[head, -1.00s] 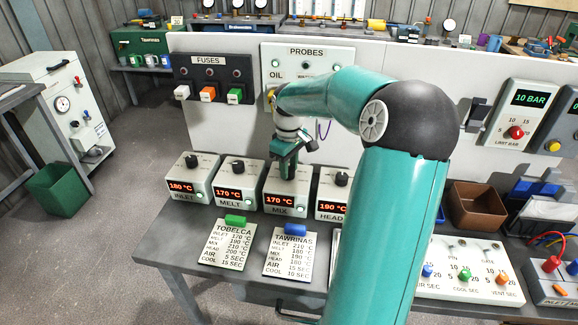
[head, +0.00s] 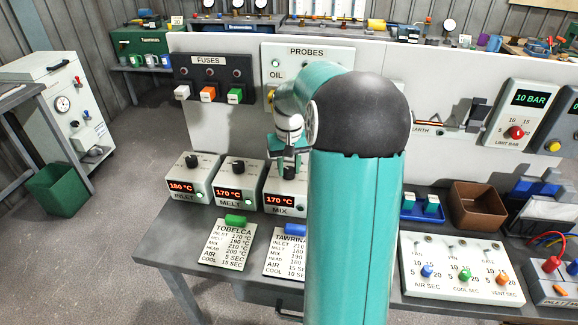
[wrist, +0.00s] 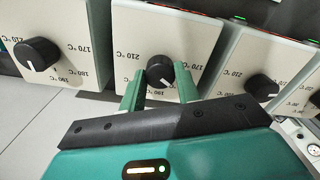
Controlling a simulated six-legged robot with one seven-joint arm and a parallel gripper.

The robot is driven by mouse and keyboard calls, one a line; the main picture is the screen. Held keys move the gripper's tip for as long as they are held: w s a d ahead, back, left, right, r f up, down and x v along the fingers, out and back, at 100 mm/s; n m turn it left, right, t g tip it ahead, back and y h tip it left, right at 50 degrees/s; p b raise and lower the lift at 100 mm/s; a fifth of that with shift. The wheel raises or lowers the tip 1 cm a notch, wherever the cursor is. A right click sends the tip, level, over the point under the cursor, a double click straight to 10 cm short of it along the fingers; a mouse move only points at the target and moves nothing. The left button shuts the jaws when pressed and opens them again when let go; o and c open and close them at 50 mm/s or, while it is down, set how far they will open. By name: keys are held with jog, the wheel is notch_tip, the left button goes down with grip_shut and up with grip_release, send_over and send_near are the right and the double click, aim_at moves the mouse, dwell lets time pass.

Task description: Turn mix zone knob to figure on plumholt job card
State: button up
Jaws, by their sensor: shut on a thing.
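The mix zone box (head: 284,203) stands on the bench with its display at 170 °C. Its black knob (head: 297,174) shows just under my gripper (head: 289,165). In the wrist view the knob (wrist: 160,72) sits between the two green fingers of my gripper (wrist: 159,88), which are shut on its sides. Its white pointer mark faces down in that view. The Tobelca card (head: 229,245) and the Tawrinas card (head: 285,252) lie in front of the boxes. I see no card reading Plumholt; my arm hides part of the bench.
The melt box (head: 236,195) at 170 °C and the inlet box (head: 190,192) at 180 °C stand to the left. My arm covers the head box's place. A timer panel (head: 460,290) and a brown bin (head: 477,205) are to the right. The probes panel (head: 300,60) rises behind.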

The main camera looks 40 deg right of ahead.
aim_at(289, 170)
jog(key=shift+m, duration=0.6)
jog(key=o, duration=1)
notch_tip(289, 170, up, 14)
jog(key=shift+f, duration=0.1)
dwell(0.4)
